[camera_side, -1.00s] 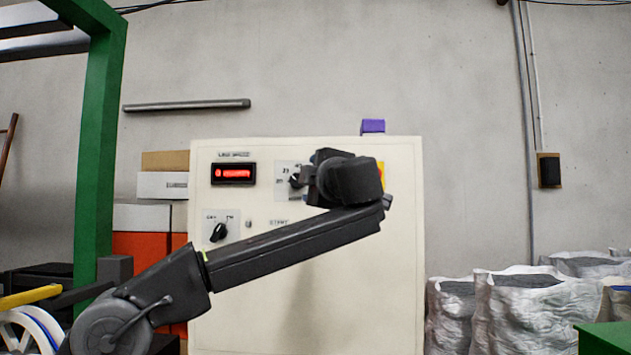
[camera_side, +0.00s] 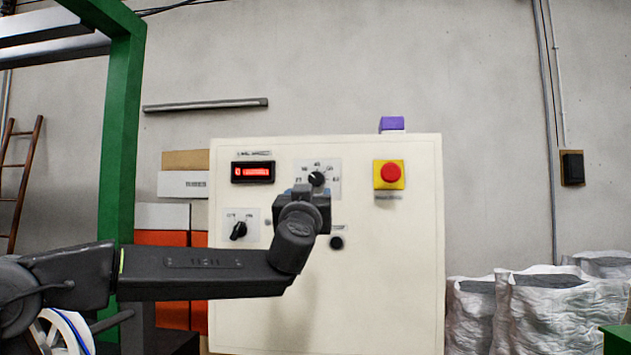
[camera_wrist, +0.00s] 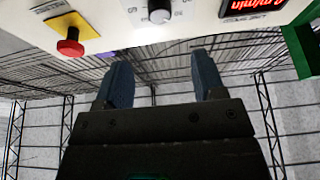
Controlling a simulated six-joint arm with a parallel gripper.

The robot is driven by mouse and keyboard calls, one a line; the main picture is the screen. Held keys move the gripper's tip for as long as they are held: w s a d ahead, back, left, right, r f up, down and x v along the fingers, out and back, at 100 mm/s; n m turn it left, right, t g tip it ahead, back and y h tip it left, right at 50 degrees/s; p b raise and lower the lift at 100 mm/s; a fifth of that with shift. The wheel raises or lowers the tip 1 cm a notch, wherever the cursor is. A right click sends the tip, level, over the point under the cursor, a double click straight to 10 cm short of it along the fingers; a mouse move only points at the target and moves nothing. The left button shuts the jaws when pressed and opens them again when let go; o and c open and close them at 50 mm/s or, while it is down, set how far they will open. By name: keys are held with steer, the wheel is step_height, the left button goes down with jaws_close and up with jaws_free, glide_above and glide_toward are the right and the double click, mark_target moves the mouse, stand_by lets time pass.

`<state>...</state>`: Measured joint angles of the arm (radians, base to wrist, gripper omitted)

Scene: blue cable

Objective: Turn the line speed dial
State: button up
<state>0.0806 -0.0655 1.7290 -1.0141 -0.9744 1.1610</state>
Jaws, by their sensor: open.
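The line speed dial (camera_side: 317,179) is a black knob on a white scale plate, high on the front of a cream control cabinet (camera_side: 390,270). It also shows at the top middle of the wrist view (camera_wrist: 159,14), with part of its plate cut off. My gripper (camera_side: 306,190) is just below the dial in the side view and partly overlaps its plate. In the wrist view my gripper (camera_wrist: 161,62) has its two blue-grey fingers apart with nothing between them. The dial lies beyond the fingertips and appears apart from them.
A red stop button (camera_side: 390,173) on a yellow plate is right of the dial. A red-lit display (camera_side: 253,172) is to its left. A second black selector (camera_side: 238,231) sits lower left, and a black round button (camera_side: 336,243) sits below. A green frame (camera_side: 122,120) stands at the left.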

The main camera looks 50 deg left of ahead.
mark_target(316, 179)
steer(key=x, duration=1.2)
steer(key=shift+f, duration=0.1)
steer(key=c, duration=0.9)
